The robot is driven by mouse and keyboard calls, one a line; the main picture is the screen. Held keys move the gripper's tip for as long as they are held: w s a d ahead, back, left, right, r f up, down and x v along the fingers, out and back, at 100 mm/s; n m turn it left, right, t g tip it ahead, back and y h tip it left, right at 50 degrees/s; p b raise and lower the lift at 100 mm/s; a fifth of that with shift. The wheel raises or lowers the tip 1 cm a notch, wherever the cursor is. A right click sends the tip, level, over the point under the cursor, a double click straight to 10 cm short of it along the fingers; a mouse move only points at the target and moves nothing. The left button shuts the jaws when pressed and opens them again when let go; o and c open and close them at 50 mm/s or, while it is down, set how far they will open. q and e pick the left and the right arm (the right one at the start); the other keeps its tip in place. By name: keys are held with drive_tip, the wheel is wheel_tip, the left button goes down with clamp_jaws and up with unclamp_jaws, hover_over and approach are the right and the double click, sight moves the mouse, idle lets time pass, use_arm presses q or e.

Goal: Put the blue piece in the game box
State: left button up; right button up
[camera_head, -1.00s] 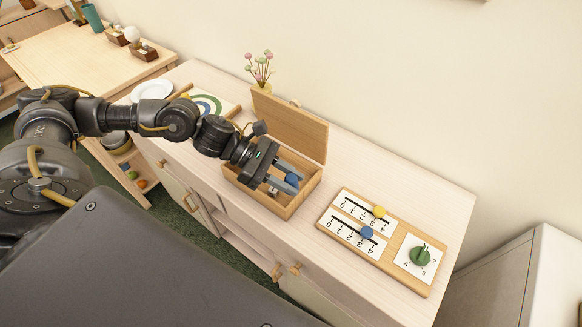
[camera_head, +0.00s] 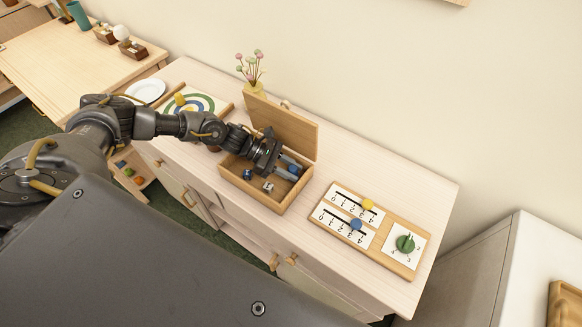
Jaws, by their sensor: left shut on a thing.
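The open wooden game box (camera_head: 252,197) stands on the light cabinet top, with its lid (camera_head: 282,127) raised at the back. My left gripper (camera_head: 290,169) reaches over the box's right part, its fingers shut on the blue piece (camera_head: 294,168). The piece is inside the box outline, near the right wall; I cannot tell whether it touches the floor. A small blue thing (camera_head: 248,174) and a pale grey thing (camera_head: 268,187) lie in the box's left and middle part. My arm hides the box's back left part. My right gripper is out of view.
A wooden board with sliders and a green knob (camera_head: 405,243) lies right of the box. A ring target board (camera_head: 200,101), a white plate (camera_head: 147,91) and a flower vase (camera_head: 253,87) stand to the left and back. Free cabinet top lies behind the slider board.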

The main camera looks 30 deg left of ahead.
use_arm(q)
drive_tip(key=shift+f, duration=0.25)
drive_tip(key=shift+f, duration=0.15)
drive_tip(key=o, duration=0.7)
